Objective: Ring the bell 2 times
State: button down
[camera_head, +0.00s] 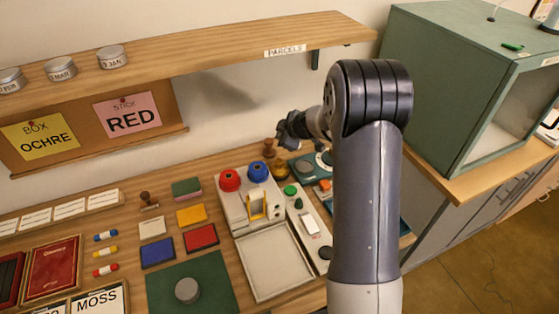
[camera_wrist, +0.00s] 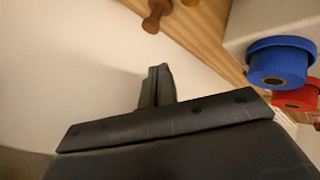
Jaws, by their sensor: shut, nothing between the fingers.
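My gripper (camera_head: 287,134) is shut and empty, raised over the back of the table, close to the wall. In the wrist view its closed fingers (camera_wrist: 157,84) point toward the pale wall. A wooden-handled item (camera_head: 269,148) stands just left of and below the gripper; its handle (camera_wrist: 156,14) shows at the top of the wrist view, apart from the fingers. It may be the bell, but its lower part is partly hidden. A teal piece with a grey round top (camera_head: 304,168) lies below the gripper, partly hidden by my arm.
A red round pot (camera_head: 230,180) and a blue one (camera_head: 257,172) stand left of the gripper on a pale unit. A wooden shelf (camera_head: 200,58) runs along the wall above. A green cabinet (camera_head: 455,90) stands at right. Stamps and coloured pads lie at left.

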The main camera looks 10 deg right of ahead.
jog(key=b, duration=0.3)
send_over(281, 163)
notch_tip(281, 163, down, 6)
jog(key=shift+w+f, duration=0.1)
jog(key=shift+f, duration=0.1)
jog(key=shift+f+b, duration=0.85)
jog(key=shift+b, duration=0.25)
jog(key=shift+f+b, duration=1)
jog(key=shift+b, duration=1.05)
dwell(1.4)
jog(key=shift+r, duration=0.1)
jog(key=shift+r+p, duration=0.35)
jog(key=shift+r, duration=0.6)
jog(key=shift+r+p, duration=1.05)
jog(key=shift+r, duration=1.45)
